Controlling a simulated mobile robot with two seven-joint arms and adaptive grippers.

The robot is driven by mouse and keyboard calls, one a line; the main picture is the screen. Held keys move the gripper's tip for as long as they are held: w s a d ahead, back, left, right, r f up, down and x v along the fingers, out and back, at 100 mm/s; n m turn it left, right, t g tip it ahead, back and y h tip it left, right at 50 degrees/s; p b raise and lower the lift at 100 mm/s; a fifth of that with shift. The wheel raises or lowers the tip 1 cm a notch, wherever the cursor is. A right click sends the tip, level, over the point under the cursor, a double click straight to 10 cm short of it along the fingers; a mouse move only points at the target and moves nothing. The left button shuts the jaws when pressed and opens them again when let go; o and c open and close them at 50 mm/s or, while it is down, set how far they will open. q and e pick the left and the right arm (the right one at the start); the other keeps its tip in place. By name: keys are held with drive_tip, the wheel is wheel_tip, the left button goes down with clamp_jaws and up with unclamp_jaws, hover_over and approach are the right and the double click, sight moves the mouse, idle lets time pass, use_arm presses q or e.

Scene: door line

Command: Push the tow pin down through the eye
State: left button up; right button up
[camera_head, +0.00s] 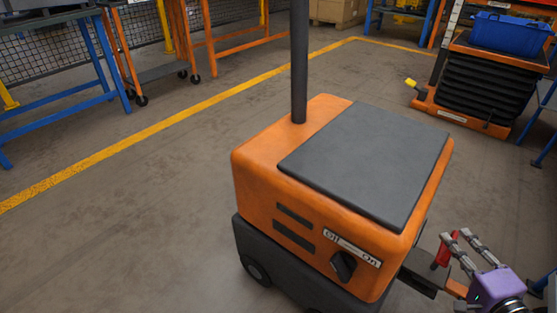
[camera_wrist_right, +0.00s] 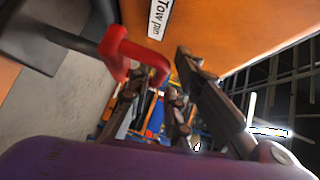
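The tow pin has a red bent handle (camera_head: 446,248), seen at the right rear of the orange tugger (camera_head: 375,240). In the right wrist view the red handle (camera_wrist_right: 122,48) sits on a grey shaft (camera_wrist_right: 75,40). A length of bare shaft shows between the handle and the dark hitch (camera_wrist_right: 30,38). The hitch (camera_head: 420,278) also shows in the head view; its eye cannot be made out. My right gripper (camera_head: 462,237) is at the handle, its fingers (camera_wrist_right: 160,72) spread apart with the handle's end between or just in front of them. Contact is unclear. My left gripper is out of view.
A "Tow pin" label (camera_wrist_right: 159,18) is on the orange body close to the fingers. The tugger has a black switch (camera_head: 343,265) and a dark upright post (camera_head: 299,60). A lift table with a blue bin (camera_head: 508,32) stands behind on the right. Floor left is clear.

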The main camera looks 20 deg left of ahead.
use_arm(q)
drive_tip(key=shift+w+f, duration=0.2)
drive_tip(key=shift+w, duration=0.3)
use_arm(e)
drive_tip(key=shift+x, duration=0.8)
clamp_jaws()
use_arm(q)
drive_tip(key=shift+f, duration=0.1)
